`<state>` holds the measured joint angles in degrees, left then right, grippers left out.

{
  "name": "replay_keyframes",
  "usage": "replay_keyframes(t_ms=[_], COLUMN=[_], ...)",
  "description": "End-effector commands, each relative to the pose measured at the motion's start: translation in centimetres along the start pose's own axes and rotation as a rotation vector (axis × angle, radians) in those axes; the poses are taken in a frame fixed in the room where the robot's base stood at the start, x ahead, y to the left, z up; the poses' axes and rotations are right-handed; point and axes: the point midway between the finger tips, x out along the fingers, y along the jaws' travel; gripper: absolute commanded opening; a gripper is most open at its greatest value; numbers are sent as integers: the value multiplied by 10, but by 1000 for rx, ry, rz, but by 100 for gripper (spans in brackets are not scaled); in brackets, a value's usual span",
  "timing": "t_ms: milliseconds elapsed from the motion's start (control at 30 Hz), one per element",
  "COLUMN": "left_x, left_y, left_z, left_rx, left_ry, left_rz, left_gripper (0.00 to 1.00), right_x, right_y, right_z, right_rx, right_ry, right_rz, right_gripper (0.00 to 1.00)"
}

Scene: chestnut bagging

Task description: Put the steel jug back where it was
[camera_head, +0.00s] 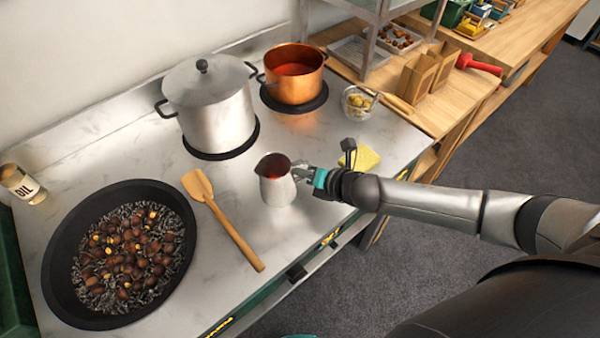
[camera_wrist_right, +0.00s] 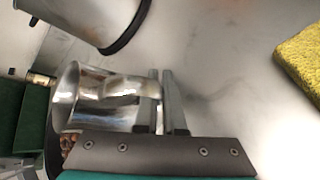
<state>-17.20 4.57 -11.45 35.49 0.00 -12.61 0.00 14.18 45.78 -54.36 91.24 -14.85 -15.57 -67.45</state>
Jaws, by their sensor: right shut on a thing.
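The steel jug (camera_head: 277,189) is upright over the pale worktop, right of the wooden spatula, with something reddish-brown showing inside its mouth. It also shows in the right wrist view (camera_wrist_right: 100,97), shiny and lying sideways in that picture. My right gripper (camera_head: 306,174) comes in from the right and is shut on the jug's handle; its fingers (camera_wrist_right: 168,102) close around the handle in the wrist view. Whether the jug's base touches the worktop, I cannot tell. My left gripper is not in view.
The wooden spatula (camera_head: 223,220) and a wide black pan (camera_head: 60,270) of chestnuts lie left. A lidded steel pot (camera_head: 212,115) and a copper pot (camera_head: 294,85) stand behind. Bare worktop surrounds the jug.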

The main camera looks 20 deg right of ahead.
Motion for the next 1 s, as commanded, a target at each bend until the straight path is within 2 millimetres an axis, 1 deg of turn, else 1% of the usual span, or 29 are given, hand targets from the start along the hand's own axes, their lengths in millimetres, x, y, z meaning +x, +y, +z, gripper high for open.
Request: replay_keyframes(t_ms=[167,200,433,767,867,1000], left_x=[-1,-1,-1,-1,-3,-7], left_y=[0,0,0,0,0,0], left_z=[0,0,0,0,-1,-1], left_rx=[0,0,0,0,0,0], left_ry=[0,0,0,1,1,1], left_rz=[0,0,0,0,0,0], left_gripper=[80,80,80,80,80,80], right_x=[0,0,0,-4,-12,-33], right_y=[1,0,0,-1,-1,-1], right_z=[1,0,0,0,0,0], right_rx=[0,-1,-1,-1,-1,-2], right_ry=[-1,0,0,1,1,3], right_rz=[1,-2,-2,-3,-4,-4], right_gripper=[0,11,36,36,36,36])
